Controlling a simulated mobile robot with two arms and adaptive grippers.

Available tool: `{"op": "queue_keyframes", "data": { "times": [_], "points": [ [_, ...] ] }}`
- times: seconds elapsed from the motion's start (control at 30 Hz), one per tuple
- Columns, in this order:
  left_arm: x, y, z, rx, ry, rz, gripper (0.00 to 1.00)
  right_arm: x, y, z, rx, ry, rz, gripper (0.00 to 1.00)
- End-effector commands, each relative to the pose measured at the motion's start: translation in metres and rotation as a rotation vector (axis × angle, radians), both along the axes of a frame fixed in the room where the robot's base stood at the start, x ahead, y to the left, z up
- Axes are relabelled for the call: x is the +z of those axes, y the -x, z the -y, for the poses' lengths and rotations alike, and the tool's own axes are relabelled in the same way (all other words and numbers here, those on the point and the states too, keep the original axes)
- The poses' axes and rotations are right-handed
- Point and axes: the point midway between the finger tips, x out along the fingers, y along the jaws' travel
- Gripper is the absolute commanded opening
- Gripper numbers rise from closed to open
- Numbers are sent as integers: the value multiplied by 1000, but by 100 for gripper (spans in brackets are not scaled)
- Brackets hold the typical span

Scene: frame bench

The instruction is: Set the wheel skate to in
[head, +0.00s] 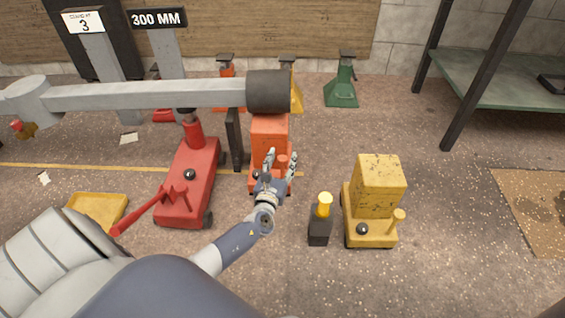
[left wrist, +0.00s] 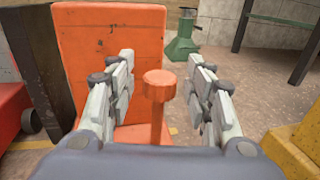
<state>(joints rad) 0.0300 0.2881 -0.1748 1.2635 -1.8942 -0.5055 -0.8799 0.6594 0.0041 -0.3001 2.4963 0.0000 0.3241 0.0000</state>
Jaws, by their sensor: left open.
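An orange unit (head: 269,131) with an upright block and a low base stands under the end of the grey beam. It looks like a wheel skate, but no label shows. Its round-headed orange peg (left wrist: 159,86) stands upright between my left fingers in the left wrist view. My left gripper (head: 280,160) is open around the peg, with gaps on both sides. The orange block (left wrist: 112,50) is just beyond the fingers. A similar yellow unit (head: 378,187) with a peg and black ball stands to the right. My right gripper is not in view.
A red floor jack (head: 188,180) with a long handle stands left of the orange unit, under the beam (head: 150,95). A black block with a yellow top (head: 320,222) stands beside the yellow unit. A green stand (head: 341,92) is behind. Floor at the right is mostly clear.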

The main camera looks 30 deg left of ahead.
Motion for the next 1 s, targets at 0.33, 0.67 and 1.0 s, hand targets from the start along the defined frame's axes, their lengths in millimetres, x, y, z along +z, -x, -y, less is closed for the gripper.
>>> {"op": "queue_keyframes", "data": {
  "times": [0.33, 0.67, 1.0],
  "points": [
    [0, -10, -3, 0, 1, -1, 48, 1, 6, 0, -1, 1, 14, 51],
    [0, -10, -3, 0, 1, 0, 0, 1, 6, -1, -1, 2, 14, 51],
    [-3, -39, -21, 0, -1, 2, 0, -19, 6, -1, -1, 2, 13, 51]
  ]
}}
